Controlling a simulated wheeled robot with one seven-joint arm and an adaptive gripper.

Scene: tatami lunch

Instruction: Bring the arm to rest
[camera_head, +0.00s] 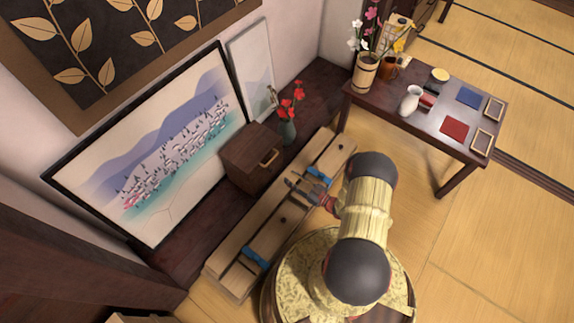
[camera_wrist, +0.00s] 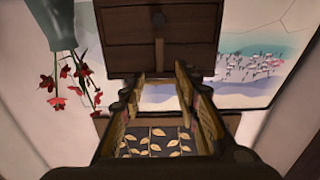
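My gripper (camera_head: 302,189) shows in the head view at the end of my arm, over the long wooden bench-like box (camera_head: 225,272) and in front of the small brown drawer chest (camera_head: 243,166). In the wrist view, which looks upside down, my gripper (camera_wrist: 160,80) has its two fingers apart with nothing between them. The drawer chest (camera_wrist: 162,50) stands beyond the fingertips there. My arm hides part of the long box and the floor behind it.
A low dark table (camera_head: 437,135) at the upper right holds a white jug (camera_head: 410,101), a wooden flower bucket (camera_head: 367,74) and cards. A vase with red flowers (camera_head: 287,130) stands beside the chest. A framed painting (camera_head: 160,160) leans on the wall. Tatami (camera_head: 490,225) at the right is clear.

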